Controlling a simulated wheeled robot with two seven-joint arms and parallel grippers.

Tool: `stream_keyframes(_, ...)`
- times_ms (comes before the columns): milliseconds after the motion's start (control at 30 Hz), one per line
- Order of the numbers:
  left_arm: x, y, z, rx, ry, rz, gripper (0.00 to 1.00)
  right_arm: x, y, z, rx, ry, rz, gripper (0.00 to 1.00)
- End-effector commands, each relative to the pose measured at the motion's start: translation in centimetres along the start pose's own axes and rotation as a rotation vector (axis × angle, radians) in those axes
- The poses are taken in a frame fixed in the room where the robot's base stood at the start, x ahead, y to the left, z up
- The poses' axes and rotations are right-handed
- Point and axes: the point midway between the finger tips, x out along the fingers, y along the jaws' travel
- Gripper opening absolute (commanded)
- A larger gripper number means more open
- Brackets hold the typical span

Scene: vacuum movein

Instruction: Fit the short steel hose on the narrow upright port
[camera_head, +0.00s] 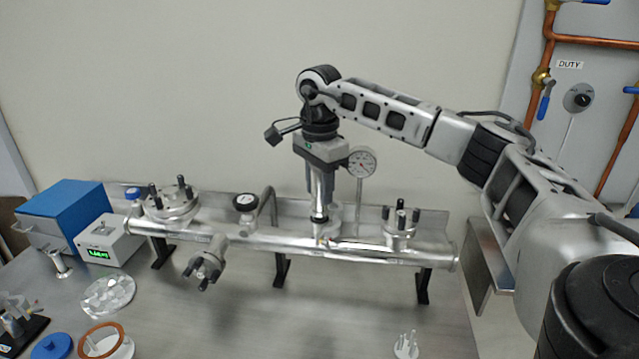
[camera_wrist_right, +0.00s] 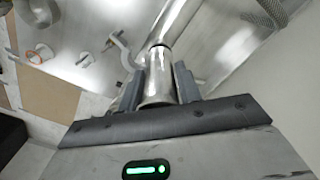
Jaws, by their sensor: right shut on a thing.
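My right gripper (camera_head: 319,198) points down over the middle of the horizontal steel manifold (camera_head: 270,248). It is shut on the short steel hose (camera_head: 317,188), a shiny upright tube between its fingers. The hose also shows between the fingers in the right wrist view (camera_wrist_right: 158,82), with a darker ring at its far end. That lower end is right at the top of the manifold. The narrow upright port is hidden or merges with the hose end, so I cannot tell whether the hose is around it or only above it. My left gripper is out of view.
A dial gauge (camera_head: 362,163) stands close to the right of my gripper. A black-knobbed valve (camera_head: 245,202) with a bent pipe is to the left. Flanged ports with dark studs (camera_head: 172,203) (camera_head: 400,218) stand at both ends. The bench front (camera_head: 320,325) is mostly clear.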

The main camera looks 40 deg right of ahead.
Motion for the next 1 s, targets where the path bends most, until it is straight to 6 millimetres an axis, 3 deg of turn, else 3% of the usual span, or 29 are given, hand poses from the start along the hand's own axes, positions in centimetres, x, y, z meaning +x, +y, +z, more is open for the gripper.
stream_keyframes(1000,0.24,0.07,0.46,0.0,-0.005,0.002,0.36,0.57,-0.02,-0.01,0.0,0.0,-0.002,0.09)
